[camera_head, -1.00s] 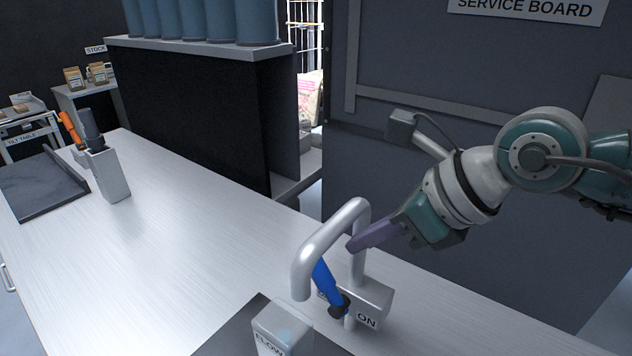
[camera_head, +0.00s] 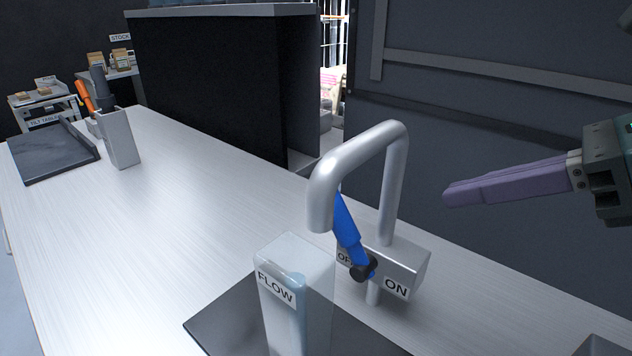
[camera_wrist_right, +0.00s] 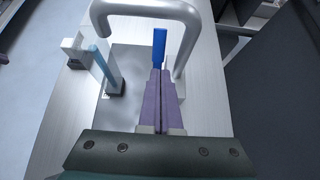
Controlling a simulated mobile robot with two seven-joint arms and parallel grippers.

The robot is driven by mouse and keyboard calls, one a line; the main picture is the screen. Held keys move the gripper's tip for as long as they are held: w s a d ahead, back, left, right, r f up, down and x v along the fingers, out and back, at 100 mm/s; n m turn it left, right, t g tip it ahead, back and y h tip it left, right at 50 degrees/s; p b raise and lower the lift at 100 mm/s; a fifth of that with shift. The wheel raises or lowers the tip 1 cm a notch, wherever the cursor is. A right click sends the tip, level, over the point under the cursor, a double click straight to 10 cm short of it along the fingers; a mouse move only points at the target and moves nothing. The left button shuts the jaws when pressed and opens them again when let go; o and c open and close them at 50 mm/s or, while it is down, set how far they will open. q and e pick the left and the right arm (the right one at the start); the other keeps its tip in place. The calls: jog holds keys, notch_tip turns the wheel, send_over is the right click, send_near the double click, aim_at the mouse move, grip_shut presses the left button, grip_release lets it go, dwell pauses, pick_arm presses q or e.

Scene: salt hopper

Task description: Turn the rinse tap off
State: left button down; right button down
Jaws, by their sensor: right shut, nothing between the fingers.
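The grey rinse tap (camera_head: 395,190) stands on the counter, with a curved spout and a square valve body (camera_head: 405,262). Its blue lever (camera_head: 347,228) rises from a black pivot and leans up and left, partly covering the OFF label (camera_head: 344,257). The ON label (camera_head: 396,288) is clear, right of the pivot. My right gripper (camera_head: 447,195) is shut and empty, in the air right of the tap and apart from it. In the right wrist view its fingers (camera_wrist_right: 159,72) point towards the blue lever (camera_wrist_right: 159,46). My left gripper is out of view.
A clear FLOW box (camera_head: 312,265) with a bluish column inside stands in front of the spout. A dark mat (camera_head: 215,322) lies beneath. A grey holder (camera_head: 121,140) and a dark tray (camera_head: 45,158) are farther left. The middle counter is bare.

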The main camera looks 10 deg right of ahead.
aim_at(347, 215)
jog(key=x, duration=1.3)
jog(key=shift+r, duration=0.1)
